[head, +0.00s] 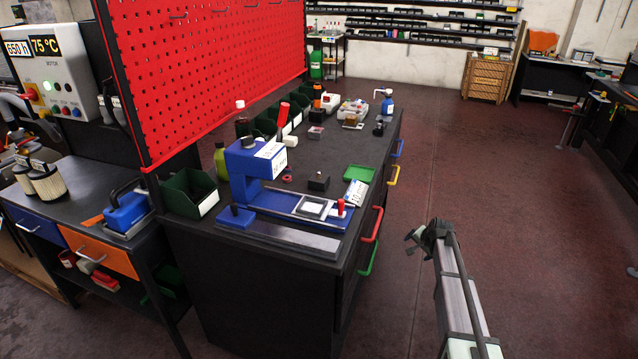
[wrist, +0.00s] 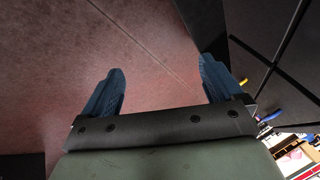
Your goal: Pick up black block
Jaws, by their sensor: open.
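A small black block (head: 318,182) sits on the dark workbench top (head: 335,145) in the head view, behind the blue machine's base and left of a green tray. A thin piece stands up from its top. My gripper (head: 412,242) hangs over the floor to the right of the bench, apart from the block. In the wrist view my gripper (wrist: 162,85) shows two blue fingers spread wide with nothing between them. The block cannot be made out in the wrist view.
The blue machine (head: 245,170) stands at the bench's near end. A green tray (head: 359,173) and a white labelled box (head: 355,194) lie near the right edge. Coloured drawer handles (head: 372,226) stick out from the bench side. A red pegboard (head: 210,70) rises behind. The floor right of the bench is clear.

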